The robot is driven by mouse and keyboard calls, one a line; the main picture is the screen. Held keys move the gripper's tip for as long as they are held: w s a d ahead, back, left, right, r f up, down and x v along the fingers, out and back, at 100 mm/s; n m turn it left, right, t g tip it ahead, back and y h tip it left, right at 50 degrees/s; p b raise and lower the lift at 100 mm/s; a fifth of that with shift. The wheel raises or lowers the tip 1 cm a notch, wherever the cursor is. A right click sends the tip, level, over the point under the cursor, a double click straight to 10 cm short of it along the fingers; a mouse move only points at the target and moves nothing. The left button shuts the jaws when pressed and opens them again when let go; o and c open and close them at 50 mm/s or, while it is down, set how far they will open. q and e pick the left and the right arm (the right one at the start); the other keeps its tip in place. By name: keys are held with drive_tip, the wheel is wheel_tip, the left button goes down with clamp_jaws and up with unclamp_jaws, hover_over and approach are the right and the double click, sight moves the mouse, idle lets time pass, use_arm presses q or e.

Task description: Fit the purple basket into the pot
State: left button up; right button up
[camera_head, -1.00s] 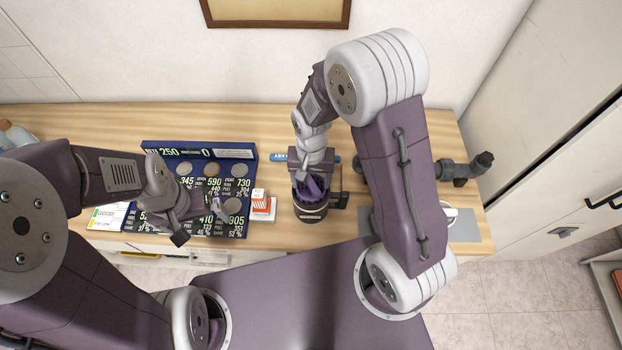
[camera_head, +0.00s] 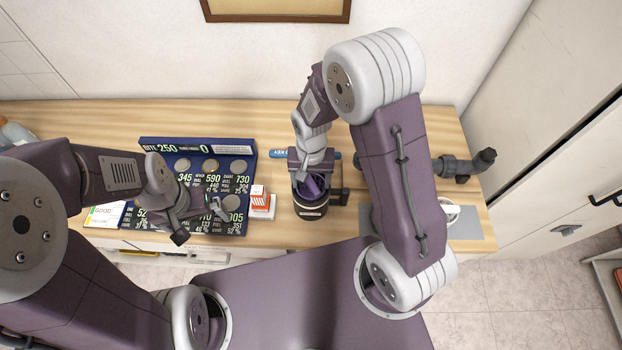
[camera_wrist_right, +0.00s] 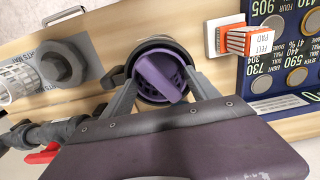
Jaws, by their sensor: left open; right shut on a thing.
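The purple basket (camera_head: 313,184) sits in the mouth of the dark pot (camera_head: 310,209) on the wooden counter. In the right wrist view the basket (camera_wrist_right: 163,77) shows a raised purple bar and slotted wall, ringed by the pot's dark rim (camera_wrist_right: 168,42). My right gripper (camera_wrist_right: 165,88) is over the pot with a finger on either side, shut on the basket; its fingertips are partly hidden at the rim. How deep the basket sits cannot be told. My left gripper (camera_head: 198,220) is open and empty above the dark blue board.
The dark blue board (camera_head: 245,152) with several round discs lies left of the pot. A small red-and-white box (camera_head: 260,205) stands between them. Dark pipe fittings (camera_head: 465,166) and a grey mat (camera_head: 468,228) are on the right. A blue object (camera_head: 290,155) lies behind the pot.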

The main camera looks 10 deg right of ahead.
drive_tip(key=o, duration=1.6)
wheel_tip(320, 180, up, 5)
drive_tip(key=p, duration=0.5)
drive_tip(key=shift+r, duration=0.15)
wheel_tip(320, 180, up, 9)
drive_tip(key=shift+f+b, duration=0.1)
drive_tip(key=shift+b, duration=0.65)
drive_tip(key=shift+f, duration=0.1)
